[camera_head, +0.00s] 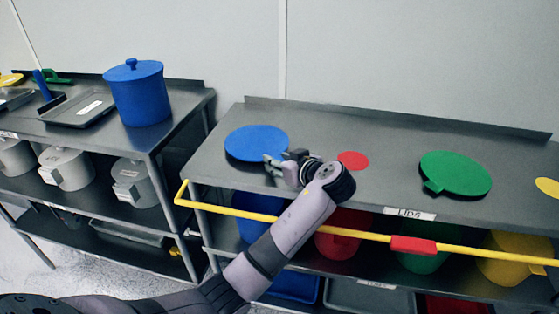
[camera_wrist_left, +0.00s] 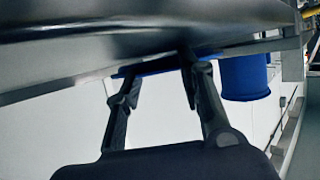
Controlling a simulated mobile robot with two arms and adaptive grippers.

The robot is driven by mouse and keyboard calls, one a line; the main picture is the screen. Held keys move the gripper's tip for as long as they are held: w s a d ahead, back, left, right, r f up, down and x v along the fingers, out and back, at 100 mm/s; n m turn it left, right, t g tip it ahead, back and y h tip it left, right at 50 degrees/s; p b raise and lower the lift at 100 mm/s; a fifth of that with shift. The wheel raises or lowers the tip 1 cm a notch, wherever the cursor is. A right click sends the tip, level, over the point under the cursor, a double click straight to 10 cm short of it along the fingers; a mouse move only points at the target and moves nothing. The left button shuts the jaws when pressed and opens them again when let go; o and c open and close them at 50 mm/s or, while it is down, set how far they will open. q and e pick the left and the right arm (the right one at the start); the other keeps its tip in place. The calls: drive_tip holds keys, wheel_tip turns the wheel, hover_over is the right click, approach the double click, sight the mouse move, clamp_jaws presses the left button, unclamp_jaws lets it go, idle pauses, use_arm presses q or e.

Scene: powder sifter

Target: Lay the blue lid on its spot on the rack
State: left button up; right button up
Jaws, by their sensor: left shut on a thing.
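The blue lid (camera_head: 257,142) is a flat round disc at the left end of the steel rack's top shelf. It lies on the surface or just over it; I cannot tell which. My left gripper (camera_head: 277,166) is shut on the lid at its right front edge. In the left wrist view the fingers (camera_wrist_left: 160,85) stand around a blue strip of the lid (camera_wrist_left: 155,66), with the grey shelf close by. No blue marking shows beside the lid, and what is under it is hidden. My right gripper is not in view.
A red spot (camera_head: 353,160), a green lid (camera_head: 455,173) and a yellow spot (camera_head: 547,187) follow to the right on the rack (camera_head: 395,143). A yellow rail (camera_head: 250,214) runs along its front, with coloured bins below. A lidded blue pot (camera_head: 139,95) stands on the left table.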

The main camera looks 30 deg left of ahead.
use_arm(q)
drive_tip(key=shift+s+f, duration=0.1)
drive_tip(key=shift+f, duration=0.35)
drive_tip(key=o, duration=0.7)
drive_tip(key=shift+c, duration=0.2)
drive_tip(key=o, duration=0.5)
drive_tip(key=shift+f, duration=0.3)
drive_tip(key=shift+r, duration=0.55)
drive_tip(key=shift+d+r, duration=0.2)
drive_tip(key=shift+d, duration=0.05)
drive_tip(key=b+v, duration=0.3)
drive_tip(key=v, duration=0.7)
drive_tip(key=shift+d+r+b, duration=0.1)
drive_tip(key=shift+r+b, duration=0.15)
drive_tip(key=shift+b, duration=0.15)
drive_tip(key=shift+s+d+r, duration=0.4)
drive_tip(key=shift+d+r, duration=0.05)
drive_tip(key=shift+f, duration=0.1)
